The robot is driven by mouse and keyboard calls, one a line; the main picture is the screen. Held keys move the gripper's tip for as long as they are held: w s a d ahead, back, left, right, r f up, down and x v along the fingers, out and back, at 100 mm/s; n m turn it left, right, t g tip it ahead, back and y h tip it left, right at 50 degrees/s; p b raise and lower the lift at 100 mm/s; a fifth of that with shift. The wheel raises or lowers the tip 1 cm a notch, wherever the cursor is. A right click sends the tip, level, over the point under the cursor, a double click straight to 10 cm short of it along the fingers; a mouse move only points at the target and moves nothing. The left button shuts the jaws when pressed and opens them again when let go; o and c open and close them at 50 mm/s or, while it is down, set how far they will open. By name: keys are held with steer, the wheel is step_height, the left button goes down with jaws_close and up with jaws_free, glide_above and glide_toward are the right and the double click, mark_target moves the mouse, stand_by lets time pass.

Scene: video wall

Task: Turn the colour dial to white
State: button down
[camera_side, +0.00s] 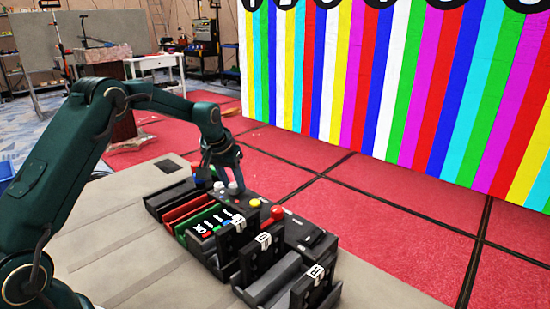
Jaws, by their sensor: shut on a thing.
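My gripper (228,185) reaches down to the far-left part of the black control panel (293,228). Its fingers are shut on a small control there, which seems to be the colour dial. The fingers cover most of it, and its pointer and the colour it is set to cannot be made out. Pale bits show at the fingertips.
A yellow button (255,204) and a red knob (277,212) stand right of my gripper. Black, red and green slots and numbered black blocks (264,243) fill the panel's near side. A striped video wall (400,85) stands behind. The grey tabletop (130,250) is clear at the left.

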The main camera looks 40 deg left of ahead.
steer(key=shift+m, duration=0.4)
steer(key=c, duration=0.5)
jaws_free()
steer(key=shift+v, duration=2.6)
steer(key=shift+a, duration=0.1)
